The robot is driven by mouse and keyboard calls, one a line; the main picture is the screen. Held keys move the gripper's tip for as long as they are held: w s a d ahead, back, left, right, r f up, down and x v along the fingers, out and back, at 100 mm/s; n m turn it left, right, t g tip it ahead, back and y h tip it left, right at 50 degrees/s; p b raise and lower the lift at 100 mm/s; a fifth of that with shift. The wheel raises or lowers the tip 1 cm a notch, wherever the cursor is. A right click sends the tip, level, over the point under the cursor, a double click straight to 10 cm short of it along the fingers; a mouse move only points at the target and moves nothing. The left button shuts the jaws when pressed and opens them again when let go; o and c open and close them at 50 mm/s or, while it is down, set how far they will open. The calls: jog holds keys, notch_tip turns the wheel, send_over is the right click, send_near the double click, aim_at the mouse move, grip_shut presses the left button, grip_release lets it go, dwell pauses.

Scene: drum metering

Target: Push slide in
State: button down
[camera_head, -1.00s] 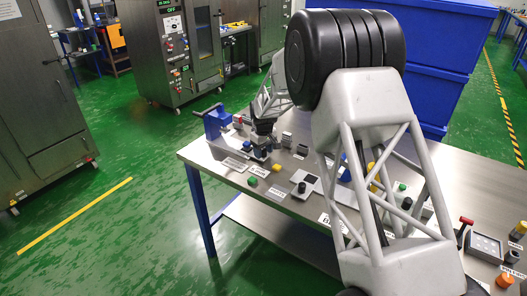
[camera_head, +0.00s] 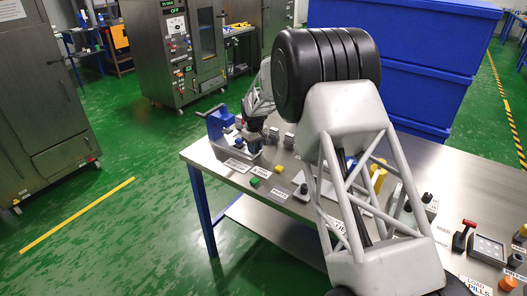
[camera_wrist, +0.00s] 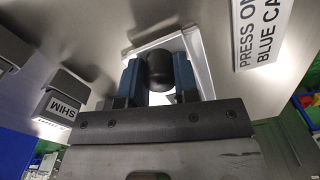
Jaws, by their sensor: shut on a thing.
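In the wrist view, my gripper (camera_wrist: 159,82) has its two blue fingers closed on a dark rounded knob (camera_wrist: 159,66). The knob stands over a pale, bright-edged square piece (camera_wrist: 190,42); I cannot tell for certain whether this is the slide. My own arm covers much of the table, and the contact at the fingertips is too small to make out there.
In the head view, a green button (camera_head: 254,182) and a black knob on a plate (camera_head: 303,189) stand near the front edge.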

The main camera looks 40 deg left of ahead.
aim_at(242, 147)
jog(key=a, duration=0.6)
jog(key=shift+a, duration=0.4)
jog(key=c, duration=0.9)
grip_release()
jog(key=shift+a, duration=0.1)
jog(key=shift+o, duration=0.2)
jog(key=shift+r, duration=0.1)
notch_tip(242, 147, up, 8)
